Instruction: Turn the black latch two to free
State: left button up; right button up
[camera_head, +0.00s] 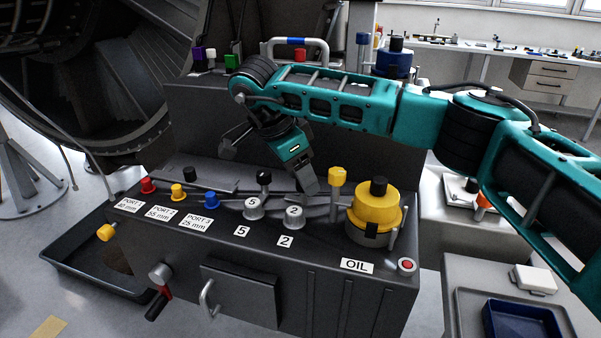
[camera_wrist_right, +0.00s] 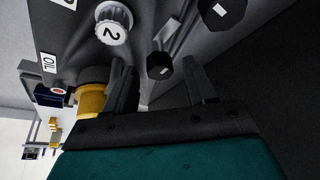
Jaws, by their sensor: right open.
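My right gripper (camera_head: 309,186) points down over the grey console (camera_head: 330,270), behind the white dial marked 2 (camera_head: 294,215). In the right wrist view its two fingers (camera_wrist_right: 160,82) are apart with nothing held. A black knob (camera_wrist_right: 160,65) with a white mark shows beyond and between the fingertips, near the dial 2; whether they touch is not clear. A second black knob (camera_wrist_right: 222,10) is farther up. In the head view a black knob (camera_head: 264,176) stands behind dial 5 (camera_head: 253,208). I cannot tell for certain which knob is latch two.
A yellow knob (camera_head: 338,176) and the yellow oil cap (camera_head: 375,208) stand just right of the gripper. Red, yellow and blue port caps (camera_head: 211,200) line the console's left. A dark blue tray (camera_head: 521,318) lies at lower right.

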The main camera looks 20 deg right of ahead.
jog(key=w+v, duration=0.1)
jog(key=v, duration=1.1)
jog(key=shift+s+a+r, duration=0.2)
jog(key=shift+s+r, duration=0.2)
jog(key=shift+s, duration=0.15)
